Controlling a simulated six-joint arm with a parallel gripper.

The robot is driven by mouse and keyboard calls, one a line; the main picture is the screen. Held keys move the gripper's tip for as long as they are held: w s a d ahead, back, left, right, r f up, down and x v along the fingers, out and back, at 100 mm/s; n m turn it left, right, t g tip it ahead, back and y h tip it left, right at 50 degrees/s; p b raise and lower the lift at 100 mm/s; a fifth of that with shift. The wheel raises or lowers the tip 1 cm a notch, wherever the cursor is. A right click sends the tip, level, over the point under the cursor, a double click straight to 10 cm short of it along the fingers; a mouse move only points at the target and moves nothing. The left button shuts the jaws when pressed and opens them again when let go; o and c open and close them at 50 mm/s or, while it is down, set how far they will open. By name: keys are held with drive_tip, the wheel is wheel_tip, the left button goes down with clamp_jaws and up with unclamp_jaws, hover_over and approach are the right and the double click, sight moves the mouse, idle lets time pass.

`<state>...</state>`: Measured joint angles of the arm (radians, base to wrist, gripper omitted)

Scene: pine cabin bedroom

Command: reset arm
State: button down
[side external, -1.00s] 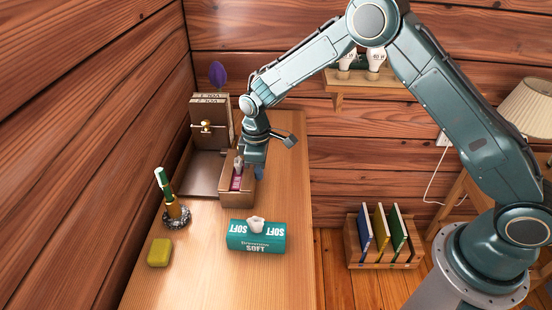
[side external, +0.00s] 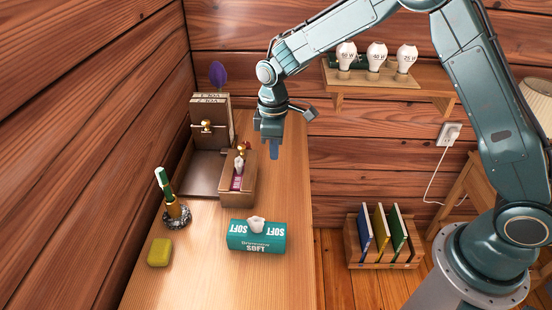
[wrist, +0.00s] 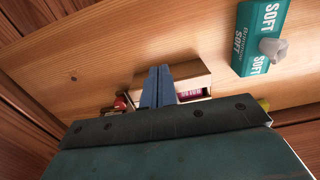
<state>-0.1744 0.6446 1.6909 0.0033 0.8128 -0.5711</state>
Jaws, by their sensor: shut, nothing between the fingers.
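My gripper (side external: 273,150) hangs above the wooden tabletop, to the right of and higher than a small open wooden box (side external: 240,190). Its blue fingers (wrist: 157,86) are together with nothing between them in the wrist view. The box holds a purple-pink item (side external: 236,183) and a pale item (side external: 239,164), and it also shows in the wrist view (wrist: 187,70), partly hidden behind my fingers.
A teal tissue box (side external: 256,236) stands in front of the wooden box. Bulbs (side external: 376,56) stand on a wall shelf. Books (side external: 381,228) sit in a floor crate.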

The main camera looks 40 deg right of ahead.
wheel_tip(320, 180, up, 3)
drive_tip(key=shift+f, duration=0.2)
drive_tip(key=s+d+r+m+t, duration=0.3)
drive_tip(key=s+d+r+m, duration=0.15)
drive_tip(key=s+r, duration=1)
drive_tip(key=s+d+r+m+t, duration=0.1)
drive_tip(key=s+d+m, duration=0.1)
drive_tip(key=s, duration=0.6)
drive_tip(key=s+d+r+m+t, duration=0.1)
drive_tip(key=s+d+r+m, duration=0.1)
drive_tip(key=s, duration=0.5)
drive_tip(key=shift+s+r+t, duration=0.2)
drive_tip(key=shift+s+t, duration=0.1)
drive_tip(key=shift+s, duration=0.1)
